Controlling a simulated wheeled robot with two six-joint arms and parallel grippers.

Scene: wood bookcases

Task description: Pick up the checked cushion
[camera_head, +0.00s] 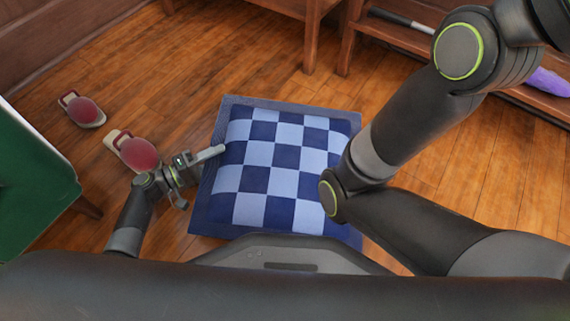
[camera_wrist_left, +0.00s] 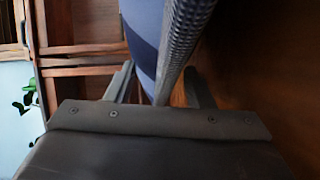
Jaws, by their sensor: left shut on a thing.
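The checked cushion (camera_head: 272,157), in light and dark blue squares with a dark blue border, lies face up in the middle of the head view. My left gripper (camera_head: 203,178) is at its left border. In the left wrist view the border of the cushion (camera_wrist_left: 178,45) runs between the two fingers of my left gripper (camera_wrist_left: 160,88), which is shut on it. My right arm covers the cushion's right edge, and my own body hides part of its near edge. My right gripper is not in view. I cannot tell whether the cushion touches the floor.
Two red-and-cream slipper-like objects (camera_head: 138,152) (camera_head: 84,110) lie on the wood floor (camera_head: 180,62) at left. A green seat (camera_head: 32,175) stands at the left edge. Wooden furniture (camera_head: 312,38) stands behind, with a purple item (camera_head: 548,82) at right.

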